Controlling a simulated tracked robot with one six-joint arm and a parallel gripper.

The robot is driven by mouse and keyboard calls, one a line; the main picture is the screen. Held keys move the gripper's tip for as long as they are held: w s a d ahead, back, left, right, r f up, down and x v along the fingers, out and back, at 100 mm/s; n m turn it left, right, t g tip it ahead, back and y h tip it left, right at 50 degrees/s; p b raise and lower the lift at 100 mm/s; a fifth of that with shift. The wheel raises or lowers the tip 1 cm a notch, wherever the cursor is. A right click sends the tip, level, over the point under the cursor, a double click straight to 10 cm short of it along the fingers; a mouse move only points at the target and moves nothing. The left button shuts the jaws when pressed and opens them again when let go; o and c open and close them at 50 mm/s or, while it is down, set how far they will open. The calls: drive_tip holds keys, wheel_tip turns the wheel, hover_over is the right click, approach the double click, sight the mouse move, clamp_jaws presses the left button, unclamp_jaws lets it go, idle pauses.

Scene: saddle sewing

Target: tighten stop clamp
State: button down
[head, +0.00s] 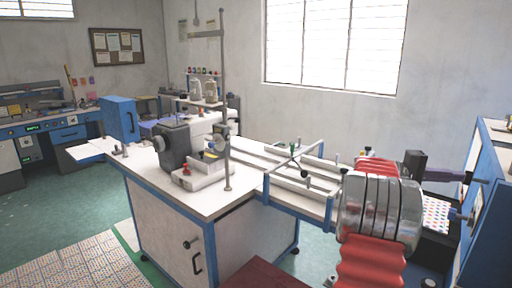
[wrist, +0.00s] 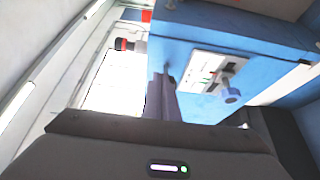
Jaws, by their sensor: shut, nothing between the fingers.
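My gripper (wrist: 162,80) is shut and empty in the wrist view, its dark fingers pointing up the picture beside a blue housing (wrist: 190,45). A white plate (wrist: 203,70) on the housing carries a grey knob or lever (wrist: 229,92), to the right of the fingertips and apart from them in the picture. In the head view a similar grey knob (head: 466,215) shows on the blue unit (head: 487,185) at the right edge. My gripper's dark body (head: 415,164) shows near this unit. I cannot tell for sure which part is the stop clamp.
The sewing machine (head: 185,145) stands on a white table (head: 140,160) with blue edges. Rails with a thin cross rod (head: 295,158) run right from it. A dark red surface (head: 270,275) lies low in front. Green floor (head: 60,210) is open at left.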

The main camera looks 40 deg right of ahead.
drive_tip(key=shift+s+d, duration=0.1)
drive_tip(key=shift+s, duration=0.45)
drive_tip(key=shift+d, duration=0.15)
drive_tip(key=shift+f, duration=0.8)
idle(0.4)
drive_tip(key=shift+f, duration=0.6)
idle(0.4)
drive_tip(key=shift+a+f, duration=0.1)
drive_tip(key=shift+a, duration=0.3)
idle(0.4)
